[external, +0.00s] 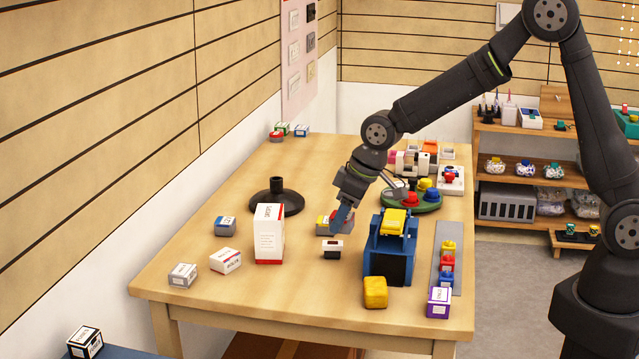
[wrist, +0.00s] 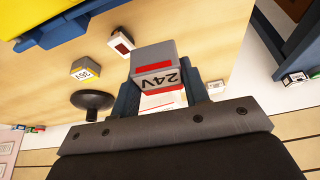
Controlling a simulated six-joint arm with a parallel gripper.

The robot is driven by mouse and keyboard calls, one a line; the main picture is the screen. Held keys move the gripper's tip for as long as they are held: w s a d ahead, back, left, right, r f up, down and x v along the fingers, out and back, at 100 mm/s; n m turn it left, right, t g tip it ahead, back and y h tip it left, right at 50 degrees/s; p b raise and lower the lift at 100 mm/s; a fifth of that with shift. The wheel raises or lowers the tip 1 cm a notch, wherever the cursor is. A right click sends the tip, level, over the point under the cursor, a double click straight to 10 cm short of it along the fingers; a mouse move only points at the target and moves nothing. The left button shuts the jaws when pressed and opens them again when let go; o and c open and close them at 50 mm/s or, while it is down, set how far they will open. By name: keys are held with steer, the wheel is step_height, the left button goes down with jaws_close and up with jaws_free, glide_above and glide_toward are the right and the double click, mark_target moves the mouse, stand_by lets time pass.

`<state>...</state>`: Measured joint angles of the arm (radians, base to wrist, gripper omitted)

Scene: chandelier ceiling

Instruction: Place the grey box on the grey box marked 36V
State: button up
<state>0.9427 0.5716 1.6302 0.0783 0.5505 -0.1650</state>
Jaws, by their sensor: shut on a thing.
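My gripper (external: 343,213) is shut on a grey box with a red label marked 24V. The box (wrist: 155,68) fills the space between the blue fingers (wrist: 158,88) in the wrist view. A grey box with a yellow label (external: 322,224) stands on the table, just left of my gripper. In the wrist view this box (wrist: 85,72) appears apart from the held one, and its small upside-down marking looks like 36V. How high the held box is cannot be told.
A blue holder with a yellow block (external: 390,250) stands right of my gripper. A tall white box (external: 268,235) and a black stand (external: 276,197) are left. Bare table (external: 320,285) lies at the front.

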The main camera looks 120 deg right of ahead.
steer(key=s+d+r+m+g, duration=0.1)
steer(key=s+d+r+m, duration=0.1)
steer(key=s+d, duration=0.65)
steer(key=s+d+r+m, duration=0.2)
steer(key=s+d, duration=0.6)
steer(key=s, duration=0.2)
steer(key=h, duration=0.1)
glide_above(321, 218)
steer(key=a, duration=0.2)
steer(key=f, duration=0.6)
steer(key=shift+s+d+f, duration=0.2)
steer(key=shift+s+f, duration=0.05)
steer(key=shift+s, duration=0.1)
steer(key=shift+f, duration=2.05)
steer(key=shift+f, duration=0.15)
steer(key=o, duration=1)
